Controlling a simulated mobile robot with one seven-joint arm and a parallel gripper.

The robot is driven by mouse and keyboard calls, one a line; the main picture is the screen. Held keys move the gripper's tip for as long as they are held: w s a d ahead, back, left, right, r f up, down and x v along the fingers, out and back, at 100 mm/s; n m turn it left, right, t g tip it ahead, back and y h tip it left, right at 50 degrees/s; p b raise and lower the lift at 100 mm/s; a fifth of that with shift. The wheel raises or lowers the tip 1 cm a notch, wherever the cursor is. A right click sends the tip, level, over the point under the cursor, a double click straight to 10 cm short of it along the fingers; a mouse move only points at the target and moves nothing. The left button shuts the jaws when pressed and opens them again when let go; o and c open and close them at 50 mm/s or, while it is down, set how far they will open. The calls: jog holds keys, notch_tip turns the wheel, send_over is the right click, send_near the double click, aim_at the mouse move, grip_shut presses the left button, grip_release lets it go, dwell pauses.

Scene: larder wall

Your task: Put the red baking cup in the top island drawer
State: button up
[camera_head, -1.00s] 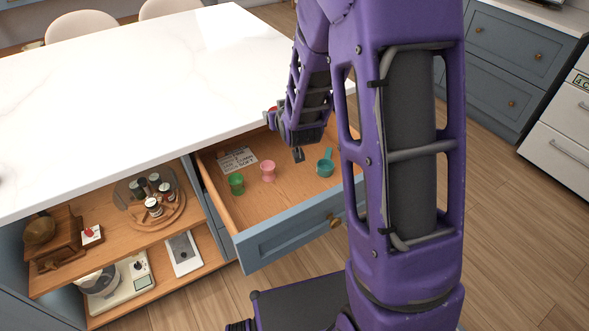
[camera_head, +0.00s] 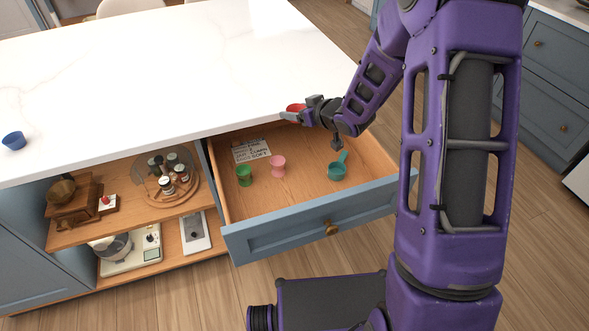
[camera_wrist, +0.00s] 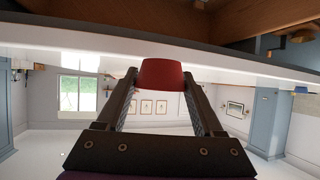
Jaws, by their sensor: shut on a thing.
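The red baking cup (camera_head: 295,108) is held in my gripper (camera_head: 294,114), over the island counter's edge beside the drawer's back. In the wrist view the red cup (camera_wrist: 161,74) sits between the two fingertips of my gripper (camera_wrist: 161,80), which are shut on it. The top island drawer (camera_head: 300,238) is pulled open.
The white island counter (camera_head: 170,70) lies behind the drawer, with a blue cup (camera_head: 13,140) at its left edge. The drawer's front middle floor is bare.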

jog(key=s+a+f+n+g+y, duration=0.2)
jog(key=a+f+n+g+y, duration=0.1)
jog(key=a+f+n, duration=0.1)
jog(key=n+g+y, duration=0.3)
jog(key=n+g, duration=0.5)
send_over(281, 202)
notch_tip(281, 202, down, 13)
jog(key=shift+f+b, duration=0.2)
jog(key=shift+b, duration=0.15)
jog(key=shift+f, duration=2.2)
jog(key=shift+f+b, duration=0.15)
jog(key=shift+b, duration=0.25)
jog(key=o, duration=1.3)
